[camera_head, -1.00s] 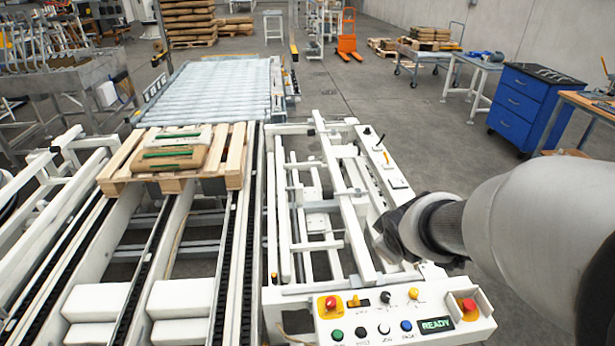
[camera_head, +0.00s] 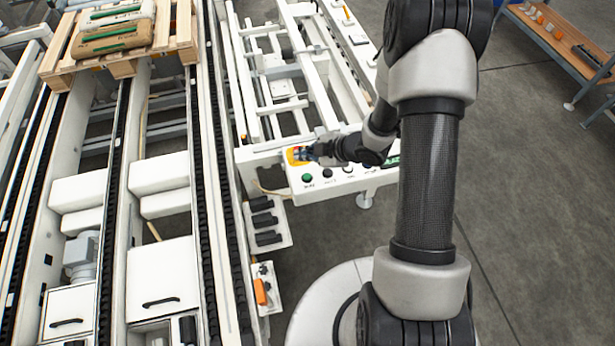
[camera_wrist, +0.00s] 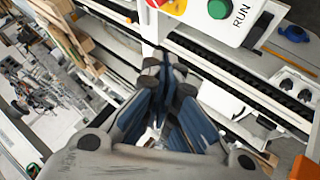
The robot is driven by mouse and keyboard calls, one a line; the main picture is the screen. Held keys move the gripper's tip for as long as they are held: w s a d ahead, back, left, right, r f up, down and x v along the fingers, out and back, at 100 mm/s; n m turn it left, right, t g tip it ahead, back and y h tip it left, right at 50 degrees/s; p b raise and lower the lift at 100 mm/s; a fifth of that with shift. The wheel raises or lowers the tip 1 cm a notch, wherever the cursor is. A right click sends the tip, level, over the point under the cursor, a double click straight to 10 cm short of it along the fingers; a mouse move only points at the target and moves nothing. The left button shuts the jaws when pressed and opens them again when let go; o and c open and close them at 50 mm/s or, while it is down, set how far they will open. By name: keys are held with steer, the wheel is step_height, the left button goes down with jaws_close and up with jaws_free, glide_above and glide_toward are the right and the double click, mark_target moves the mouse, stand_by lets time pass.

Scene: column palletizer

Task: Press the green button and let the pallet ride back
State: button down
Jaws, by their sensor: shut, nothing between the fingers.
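The green button (camera_head: 307,178) sits on the white control panel (camera_head: 335,182), at its left end. It shows large in the wrist view (camera_wrist: 217,9), with "RUN" printed beside it. My gripper (camera_head: 303,152) is above the panel's left end, over the yellow emergency-stop area and just beyond the green button. In the wrist view its blue-padded fingers (camera_wrist: 165,68) are shut with nothing between them, and apart from the button. The wooden pallet (camera_head: 187,37) stands on the chain conveyor at the upper left, carrying brown and white sacks (camera_head: 108,37).
The conveyor's black chain tracks (camera_head: 222,200) run toward me, with open gaps between the rails. A white frame (camera_head: 275,95) lies beyond the panel. A workbench (camera_head: 562,38) stands at the upper right. The grey floor (camera_head: 540,190) on the right is clear.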

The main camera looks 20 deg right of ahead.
mark_target(306, 179)
stand_by(0.3)
step_height(306, 179, down, 9)
steer(key=b, duration=0.7)
steer(key=shift+r, duration=0.1)
stand_by(1.2)
steer(key=shift+f+b, duration=0.4)
steer(key=shift+b, duration=0.1)
